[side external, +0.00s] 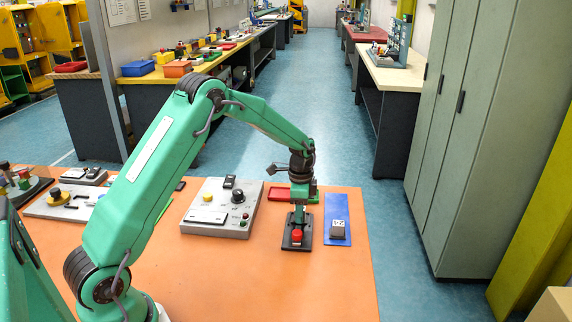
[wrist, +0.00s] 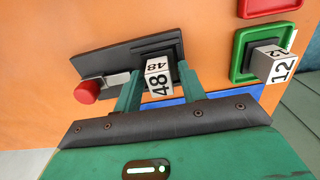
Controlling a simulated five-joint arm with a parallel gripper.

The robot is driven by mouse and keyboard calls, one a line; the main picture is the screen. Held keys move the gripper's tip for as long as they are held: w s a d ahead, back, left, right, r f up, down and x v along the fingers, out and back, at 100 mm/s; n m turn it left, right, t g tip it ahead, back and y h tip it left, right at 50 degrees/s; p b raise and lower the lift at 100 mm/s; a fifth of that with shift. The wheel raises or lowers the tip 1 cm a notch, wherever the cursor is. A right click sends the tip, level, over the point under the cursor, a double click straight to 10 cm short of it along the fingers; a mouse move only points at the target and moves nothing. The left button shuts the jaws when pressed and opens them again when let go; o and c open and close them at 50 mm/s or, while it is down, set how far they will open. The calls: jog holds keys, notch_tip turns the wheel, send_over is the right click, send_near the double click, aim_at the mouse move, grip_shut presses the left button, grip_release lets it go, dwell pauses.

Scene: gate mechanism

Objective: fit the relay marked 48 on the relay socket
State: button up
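The relay marked 48 (wrist: 159,80) is between the two green fingers of my gripper (wrist: 160,72) in the wrist view. I cannot tell whether this base is the relay socket. In the side view my gripper (side external: 299,213) points down over the same black base (side external: 298,240). The fingers sit close to the relay's sides, but whether they press on it is unclear. The relay's underside is hidden.
A relay marked 12 (wrist: 274,65) sits in a green tray (wrist: 238,72). A red tray (wrist: 268,6) lies beyond it. A grey control panel (side external: 222,207) stands left. The front tabletop is clear.

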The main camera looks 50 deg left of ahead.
jog(key=shift+o, duration=0.4)
jog(key=shift+r, duration=0.15)
jog(key=shift+r, duration=3.8)
jog(key=shift+s+d+r, duration=0.2)
jog(key=shift+s+r, duration=0.05)
jog(key=shift+r, duration=0.3)
jog(key=s+d+r+n+t, duration=0.1)
jog(key=s+d+r+n, duration=0.15)
jog(key=s+r, duration=0.4)
jog(key=s+d+r+n+t, duration=0.2)
jog(key=s+d+r, duration=0.1)
jog(key=s+r, duration=0.35)
jog(key=s+d+n+t, duration=0.1)
jog(key=s+d+n, duration=0.1)
jog(key=s, duration=0.6)
jog(key=s+d+n+t, duration=0.1)
jog(key=s+n, duration=0.1)
jog(key=s, duration=0.6)
jog(key=shift+d+r+t, duration=0.25)
jog(key=shift+d+t, duration=0.05)
jog(key=shift+d, duration=0.05)
